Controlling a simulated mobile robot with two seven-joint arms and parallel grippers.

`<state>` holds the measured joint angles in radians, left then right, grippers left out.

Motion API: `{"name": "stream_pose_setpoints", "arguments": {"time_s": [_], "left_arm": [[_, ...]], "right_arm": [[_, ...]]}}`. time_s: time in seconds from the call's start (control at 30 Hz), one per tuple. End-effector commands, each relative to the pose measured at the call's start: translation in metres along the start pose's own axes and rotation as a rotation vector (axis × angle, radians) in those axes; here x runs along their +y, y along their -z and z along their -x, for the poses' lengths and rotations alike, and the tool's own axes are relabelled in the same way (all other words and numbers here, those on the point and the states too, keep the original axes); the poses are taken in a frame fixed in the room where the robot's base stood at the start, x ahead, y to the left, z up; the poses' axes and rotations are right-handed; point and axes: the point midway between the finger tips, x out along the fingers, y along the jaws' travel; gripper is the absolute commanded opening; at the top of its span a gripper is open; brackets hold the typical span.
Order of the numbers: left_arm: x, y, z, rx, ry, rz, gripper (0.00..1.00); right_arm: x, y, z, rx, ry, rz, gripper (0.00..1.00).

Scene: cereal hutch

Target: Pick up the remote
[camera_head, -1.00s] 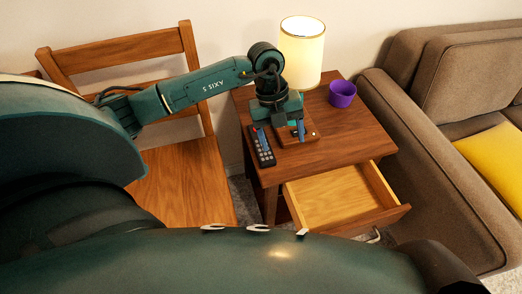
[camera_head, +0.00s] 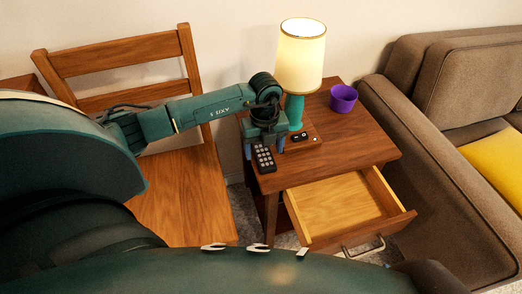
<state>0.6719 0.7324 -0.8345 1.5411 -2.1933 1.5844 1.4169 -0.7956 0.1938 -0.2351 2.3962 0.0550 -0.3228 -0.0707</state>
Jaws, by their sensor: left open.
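The remote (camera_head: 264,159) is dark with pale buttons and lies near the left edge of the nightstand top (camera_head: 350,140). Its far end is hidden under my left gripper (camera_head: 264,150). My left gripper is open and points down over the remote, with one blue finger on each side of it. I cannot tell whether the fingers touch the remote or the tabletop. My right gripper does not show.
A lamp (camera_head: 302,55) with a teal base stands close behind the gripper, small dark items (camera_head: 299,137) at its foot. A purple cup (camera_head: 343,99) is farther right. The drawer (camera_head: 335,208) is open. A wooden chair (camera_head: 180,195) stands left, a brown sofa (camera_head: 425,150) right.

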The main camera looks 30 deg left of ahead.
Motion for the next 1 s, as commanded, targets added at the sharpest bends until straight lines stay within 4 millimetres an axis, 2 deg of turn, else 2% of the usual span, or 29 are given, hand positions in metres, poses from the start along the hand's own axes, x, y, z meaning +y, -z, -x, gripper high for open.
{"name": "stream_pose_setpoints", "arguments": {"time_s": [0.03,0.17,0.4,1.0], "left_arm": [[-0.002,0.001,-0.012,0.002,-0.001,-0.001,0.71],[-0.002,0.001,-0.029,0.002,-0.001,0.000,0.71],[-0.002,0.001,-0.030,0.000,0.000,0.000,0.71],[-0.002,0.001,-0.030,0.000,0.000,0.000,0.23]], "right_arm": [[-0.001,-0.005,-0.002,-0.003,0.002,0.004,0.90],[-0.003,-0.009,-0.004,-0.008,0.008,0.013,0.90],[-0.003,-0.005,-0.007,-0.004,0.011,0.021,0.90],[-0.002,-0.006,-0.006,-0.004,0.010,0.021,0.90]]}}
